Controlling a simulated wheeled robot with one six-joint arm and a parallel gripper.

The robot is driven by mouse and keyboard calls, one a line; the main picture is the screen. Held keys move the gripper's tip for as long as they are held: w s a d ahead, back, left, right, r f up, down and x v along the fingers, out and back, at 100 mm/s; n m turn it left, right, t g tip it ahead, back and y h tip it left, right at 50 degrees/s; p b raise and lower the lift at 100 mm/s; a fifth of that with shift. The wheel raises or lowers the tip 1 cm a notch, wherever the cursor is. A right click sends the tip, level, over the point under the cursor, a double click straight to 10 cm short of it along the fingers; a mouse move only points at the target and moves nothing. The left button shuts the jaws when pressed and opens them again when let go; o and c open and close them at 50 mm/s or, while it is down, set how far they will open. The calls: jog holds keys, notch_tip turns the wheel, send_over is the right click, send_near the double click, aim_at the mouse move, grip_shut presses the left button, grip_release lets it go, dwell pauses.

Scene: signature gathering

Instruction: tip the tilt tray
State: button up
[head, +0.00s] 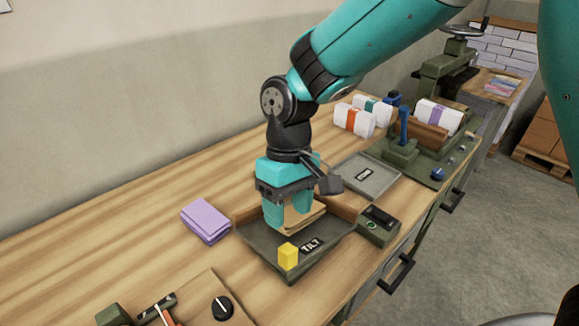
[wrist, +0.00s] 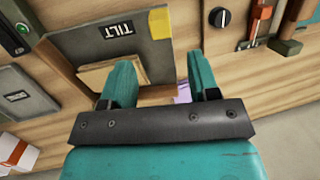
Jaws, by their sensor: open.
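The tilt tray (head: 262,240) is a shallow dark grey tray with a TILT label and a yellow block (head: 288,256) at its front corner. A tan stack of sheets (head: 306,216) lies in it. My gripper (head: 286,218) is above the tray's back left part, pointing down, jaws apart. In the wrist view, the fingers of my gripper (wrist: 162,78) are open with nothing between them. The tray (wrist: 75,45) shows beyond them, with the tan stack (wrist: 105,72) partly behind one finger and the yellow block (wrist: 160,22) at the tray's corner. I cannot tell whether a finger touches the stack.
A purple folded stack (head: 206,220) lies left of the tray. A small green box (head: 378,226) stands at its right. Another grey tray (head: 368,176) and a green press-like fixture (head: 403,150) lie farther right. A black knob (head: 222,307) is at the front left.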

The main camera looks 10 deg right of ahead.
jog(key=v, duration=0.8)
jog(key=shift+r, duration=0.4)
jog(key=shift+w, duration=0.1)
jog(key=s+d+r+t+y, duration=0.1)
jog(key=s+d, duration=0.3)
jog(key=s, duration=0.4)
jog(key=s+d+t+y, duration=0.2)
jog(key=s+d, duration=0.2)
jog(key=s, duration=0.4)
jog(key=shift+s+d+r+y, duration=0.2)
jog(key=shift+d+r+y, duration=0.1)
jog(key=shift+d+r, duration=0.1)
